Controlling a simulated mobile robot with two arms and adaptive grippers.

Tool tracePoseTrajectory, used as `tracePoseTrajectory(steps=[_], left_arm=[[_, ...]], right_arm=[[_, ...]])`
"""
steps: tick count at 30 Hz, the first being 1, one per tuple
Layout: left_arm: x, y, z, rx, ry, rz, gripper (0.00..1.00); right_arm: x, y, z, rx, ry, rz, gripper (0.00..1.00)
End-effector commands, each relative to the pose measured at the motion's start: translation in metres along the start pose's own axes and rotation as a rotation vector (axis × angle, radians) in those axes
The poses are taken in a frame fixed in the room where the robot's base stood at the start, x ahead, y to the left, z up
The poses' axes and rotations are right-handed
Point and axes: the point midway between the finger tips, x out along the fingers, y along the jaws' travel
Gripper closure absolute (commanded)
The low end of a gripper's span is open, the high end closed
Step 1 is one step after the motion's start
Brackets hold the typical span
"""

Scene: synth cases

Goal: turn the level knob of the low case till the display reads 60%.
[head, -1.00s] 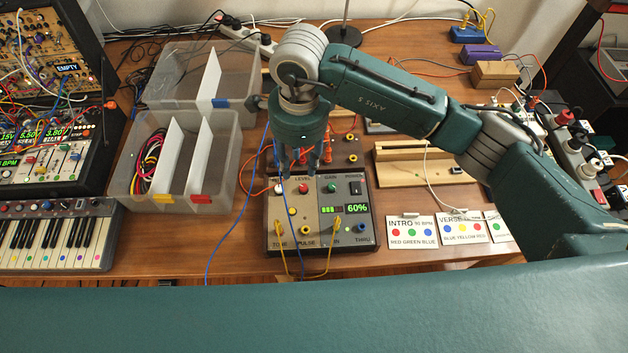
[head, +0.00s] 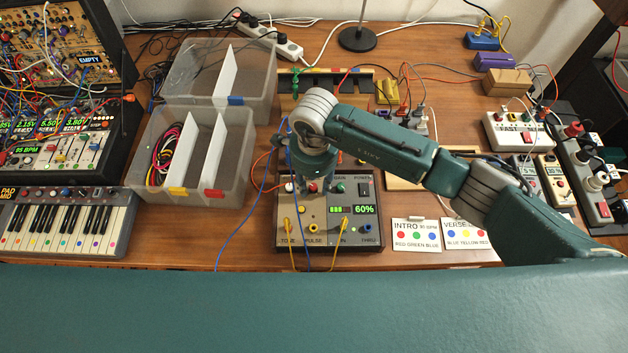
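The low case (head: 330,245) stands near the front edge of the table, and its green display (head: 364,209) reads 60%. Its red level knob (head: 313,187) is partly covered by my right gripper (head: 313,188). The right gripper points down, with its fingertips at the knob, one to each side. I cannot tell whether they touch or grip it. The LEVEL label is hidden behind the fingers. A green gain knob (head: 339,188) sits just to the right. My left gripper is not in view.
Yellow and blue cables plug into the case's front. Song cards (head: 416,234) stand right of it. Clear divided bins (head: 240,185) and a small keyboard (head: 65,222) are to the left.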

Motion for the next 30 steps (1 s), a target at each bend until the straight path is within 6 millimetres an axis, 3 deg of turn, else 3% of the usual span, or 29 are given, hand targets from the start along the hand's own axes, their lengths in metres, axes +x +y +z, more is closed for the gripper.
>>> tracePoseTrajectory(steps=[4,9,18,27,28,30], left_arm=[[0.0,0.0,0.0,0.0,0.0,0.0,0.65],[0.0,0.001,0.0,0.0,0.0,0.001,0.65],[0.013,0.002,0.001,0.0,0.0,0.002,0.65],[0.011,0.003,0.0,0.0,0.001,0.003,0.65],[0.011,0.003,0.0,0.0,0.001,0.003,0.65],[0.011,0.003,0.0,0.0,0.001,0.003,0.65]], right_arm=[[0.0,0.0,0.0,0.0,0.0,0.0,0.67],[0.0,0.0,0.0,0.0,0.0,0.0,1.0],[0.002,-0.001,-0.001,0.07,0.004,-0.002,1.0],[-0.001,0.0,-0.002,0.09,0.007,0.001,1.0],[-0.001,0.0,-0.002,0.09,0.007,0.001,0.8],[-0.001,0.0,-0.002,0.09,0.007,0.001,0.66]])
